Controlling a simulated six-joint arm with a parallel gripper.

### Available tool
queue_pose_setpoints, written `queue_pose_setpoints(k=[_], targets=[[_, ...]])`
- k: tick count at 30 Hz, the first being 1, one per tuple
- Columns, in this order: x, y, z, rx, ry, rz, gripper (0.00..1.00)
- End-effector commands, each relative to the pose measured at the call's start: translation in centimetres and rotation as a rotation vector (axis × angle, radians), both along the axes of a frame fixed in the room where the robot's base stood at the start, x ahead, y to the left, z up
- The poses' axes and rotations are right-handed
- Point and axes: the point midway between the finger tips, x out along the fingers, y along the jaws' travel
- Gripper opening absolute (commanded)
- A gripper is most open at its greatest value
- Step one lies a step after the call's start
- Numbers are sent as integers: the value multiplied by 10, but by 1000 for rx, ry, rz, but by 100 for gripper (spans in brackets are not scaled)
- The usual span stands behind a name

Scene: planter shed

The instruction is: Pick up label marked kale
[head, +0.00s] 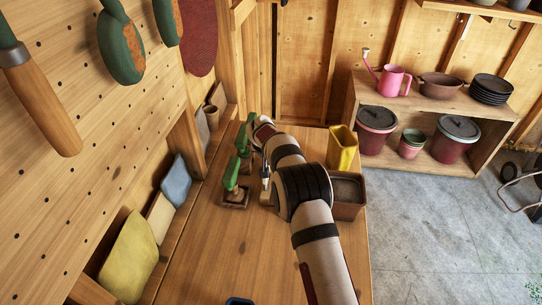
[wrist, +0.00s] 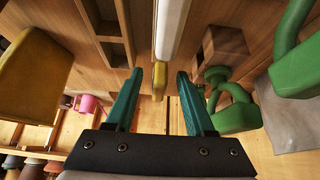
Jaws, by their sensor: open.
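My gripper (wrist: 160,74) shows in the wrist view with two teal fingers spread apart and nothing clamped between them. A pale, narrow strip (wrist: 172,28) with a yellow end (wrist: 158,84) lies beyond the fingers, its end lined up with the gap. It may be a label, but I can read no writing on it, so I cannot tell whether it is marked kale. In the head view, my arm reaches over the wooden bench (head: 205,262) and largely hides the gripper. A small pale upright piece (head: 265,172) shows beside the arm.
The front of the bench is mostly clear.

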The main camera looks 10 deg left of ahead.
Motion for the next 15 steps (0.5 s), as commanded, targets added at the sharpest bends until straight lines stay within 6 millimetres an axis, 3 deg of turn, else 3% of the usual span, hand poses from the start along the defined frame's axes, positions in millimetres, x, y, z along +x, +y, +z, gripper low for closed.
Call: queue_pose_setpoints(k=[3, 10, 11, 15], targets=[[10, 0, -16, 1, 0, -2, 54], [12, 0, -19, 1, 0, -2, 54], [12, 0, -19, 1, 0, -2, 52], [12, 0, -18, 1, 0, -2, 27]])
